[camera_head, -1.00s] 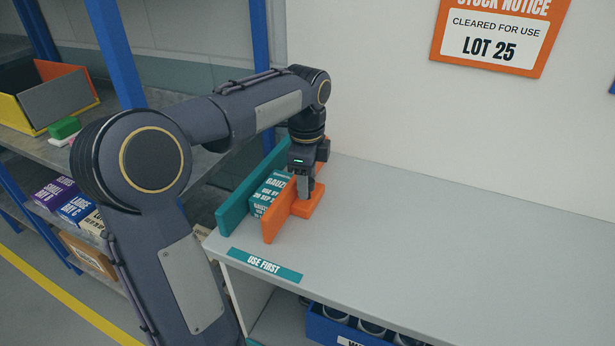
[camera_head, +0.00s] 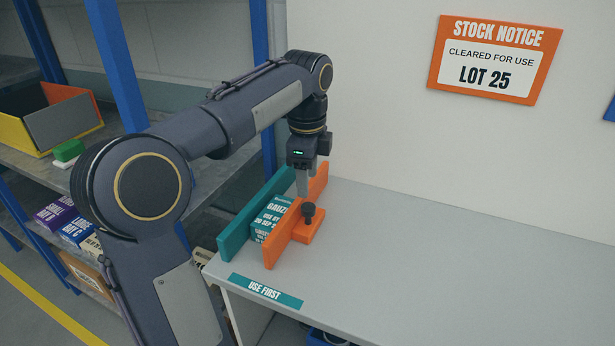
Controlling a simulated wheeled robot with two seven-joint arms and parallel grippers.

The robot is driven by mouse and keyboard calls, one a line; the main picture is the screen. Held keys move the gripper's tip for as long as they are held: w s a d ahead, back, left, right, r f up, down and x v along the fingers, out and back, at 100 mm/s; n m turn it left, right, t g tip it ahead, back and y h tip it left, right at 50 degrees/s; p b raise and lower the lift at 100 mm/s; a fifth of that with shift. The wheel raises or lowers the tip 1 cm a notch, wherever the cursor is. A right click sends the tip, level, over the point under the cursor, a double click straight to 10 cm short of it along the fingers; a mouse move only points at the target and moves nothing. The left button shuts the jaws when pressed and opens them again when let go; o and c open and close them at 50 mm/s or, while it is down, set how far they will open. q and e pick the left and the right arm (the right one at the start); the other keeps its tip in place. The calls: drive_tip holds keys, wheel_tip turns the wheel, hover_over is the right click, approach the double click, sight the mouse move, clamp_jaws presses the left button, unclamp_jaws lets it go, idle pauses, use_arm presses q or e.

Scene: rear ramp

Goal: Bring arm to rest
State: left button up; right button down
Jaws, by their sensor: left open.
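My left arm reaches in from the left, and my left gripper (camera_head: 303,190) points down above the orange stop (camera_head: 283,236) on the grey table. The gripper is open and empty, with its fingertips a little above and behind a black knob (camera_head: 308,211) on the stop's orange base. A teal and white gauze box (camera_head: 270,219) sits between the orange stop and a teal rail (camera_head: 240,232). The gripper and stop hide part of the box. My right gripper is not in view.
The table (camera_head: 430,270) is clear to the right. A teal "USE FIRST" label (camera_head: 265,291) marks its front edge. Shelving with blue posts (camera_head: 115,65) stands at left, holding a yellow and orange bin (camera_head: 50,120). An orange-framed notice (camera_head: 497,60) hangs on the wall.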

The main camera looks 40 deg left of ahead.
use_arm(q)
drive_tip(key=s+d+f+n+t+h+p, duration=0.2)
drive_tip(key=s+d+f+n, duration=0.1)
drive_tip(key=s+d+n, duration=0.4)
drive_tip(key=s+d+f+n+t+h+p, duration=0.2)
drive_tip(key=s+d+n, duration=0.5)
drive_tip(key=s, duration=0.6)
wheel_tip(320, 180, down, 2)
drive_tip(key=shift+d+f+n+t+p, duration=0.3)
drive_tip(key=shift+d+n+t, duration=0.1)
drive_tip(key=shift+n+t, duration=0.15)
